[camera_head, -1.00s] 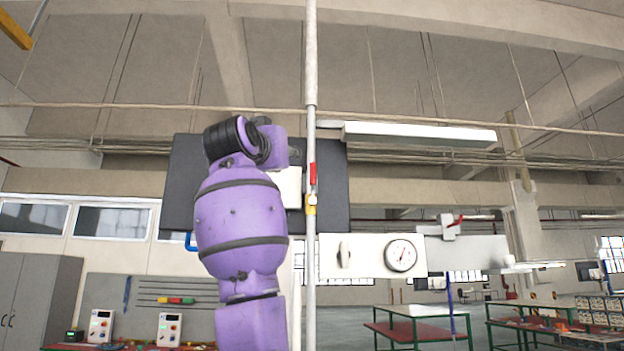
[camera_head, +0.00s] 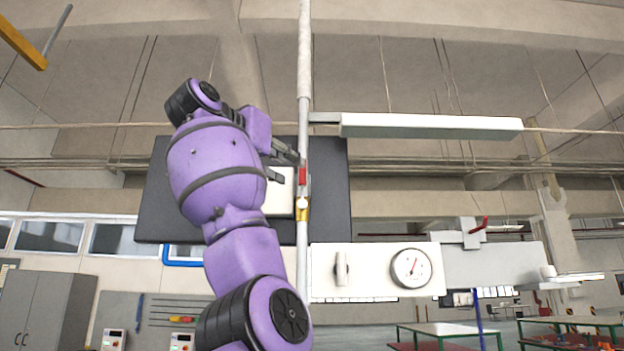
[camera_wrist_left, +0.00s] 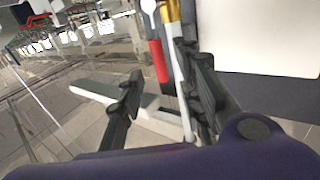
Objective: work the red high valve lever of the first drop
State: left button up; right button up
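The red valve lever (camera_head: 302,175) lies upright along a thin vertical pipe (camera_head: 303,120), just above the brass valve body (camera_head: 302,214). My left gripper (camera_head: 290,168) is beside the lever, to its left in the head view, with its fingers apart. In the left wrist view the red lever (camera_wrist_left: 159,61) appears between the two open fingers (camera_wrist_left: 163,72), near their tips. The brass part (camera_wrist_left: 171,10) is at the top edge there. I cannot tell whether a finger touches the lever. My right gripper is not in view.
A dark panel (camera_head: 330,205) stands behind the pipe. A white board (camera_head: 375,270) with a knob and gauge (camera_head: 411,268) is low to the right. Another red lever (camera_head: 479,226) sits farther right. Tables (camera_head: 460,329) stand on the floor beyond.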

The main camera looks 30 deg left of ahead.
aim_at(300, 170)
pick_arm(q)
jog(key=w, duration=0.6)
jog(key=shift+w+d, duration=0.15)
jog(key=shift+w, duration=0.1)
jog(key=shift+r, duration=0.1)
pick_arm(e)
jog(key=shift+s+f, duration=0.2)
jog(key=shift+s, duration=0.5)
pick_arm(q)
jog(key=shift+c, duration=0.4)
grip_shut()
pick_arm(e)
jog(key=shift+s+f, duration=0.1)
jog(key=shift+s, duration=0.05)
